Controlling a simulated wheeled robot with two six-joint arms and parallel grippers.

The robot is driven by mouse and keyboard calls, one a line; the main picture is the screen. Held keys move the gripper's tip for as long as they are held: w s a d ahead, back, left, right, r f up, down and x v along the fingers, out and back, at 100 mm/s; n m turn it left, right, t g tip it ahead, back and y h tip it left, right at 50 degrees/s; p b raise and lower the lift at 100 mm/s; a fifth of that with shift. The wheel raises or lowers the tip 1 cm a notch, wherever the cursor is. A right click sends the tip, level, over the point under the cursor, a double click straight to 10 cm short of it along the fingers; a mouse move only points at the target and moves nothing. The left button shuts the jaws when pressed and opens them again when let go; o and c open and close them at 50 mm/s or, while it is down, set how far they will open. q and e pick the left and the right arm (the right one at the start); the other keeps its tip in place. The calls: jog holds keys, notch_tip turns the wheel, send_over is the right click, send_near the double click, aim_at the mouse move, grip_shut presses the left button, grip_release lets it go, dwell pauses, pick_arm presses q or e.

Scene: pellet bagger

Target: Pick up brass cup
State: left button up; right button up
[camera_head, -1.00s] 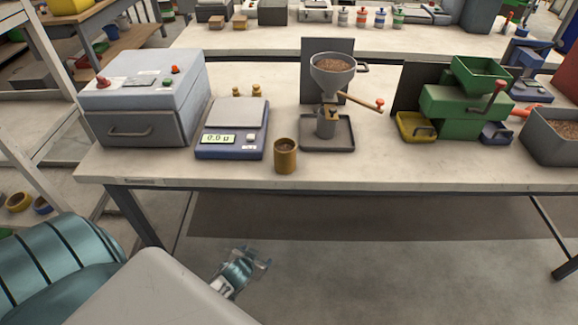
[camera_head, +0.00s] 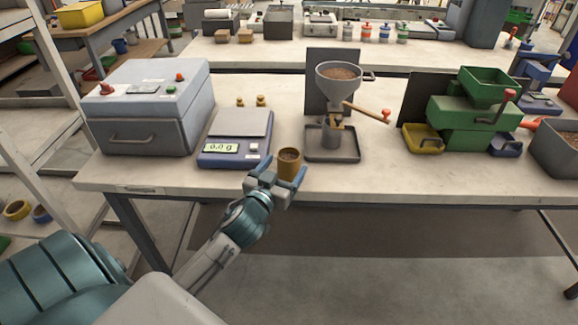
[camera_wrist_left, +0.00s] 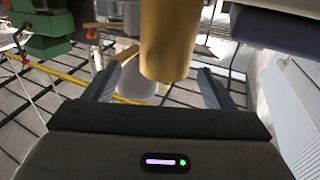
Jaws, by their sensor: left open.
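The brass cup (camera_head: 289,163) stands upright near the front edge of the table, just right of the scale, with brown contents at its top. My left gripper (camera_head: 281,172) is at the cup from the front, with its jaws open and a finger on either side of the cup's lower part. In the left wrist view the cup (camera_wrist_left: 168,38) shows large between the two spread fingers. I cannot tell whether either finger touches it. My right gripper is not in view.
The scale (camera_head: 236,124) reads 0.0 g and sits close to the cup's left. A hopper (camera_head: 338,78) over a square tray (camera_head: 347,155) stands to the right. A grey machine (camera_head: 150,105) is at the left, a green machine (camera_head: 465,125) further right.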

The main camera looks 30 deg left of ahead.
aim_at(293, 151)
pick_arm(q)
jog(key=shift+w+a, duration=0.15)
jog(key=shift+w, duration=0.6)
jog(key=shift+w+a, duration=0.1)
jog(key=shift+w, duration=0.1)
jog(key=w+p, duration=0.1)
jog(key=w, duration=0.1)
jog(key=w+a+p, duration=0.1)
jog(key=w, duration=0.1)
jog(key=shift+w, duration=0.3)
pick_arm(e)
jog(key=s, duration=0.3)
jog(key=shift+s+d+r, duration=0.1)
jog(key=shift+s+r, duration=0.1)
pick_arm(q)
jog(key=shift+c, duration=0.4)
jog(key=c, duration=1)
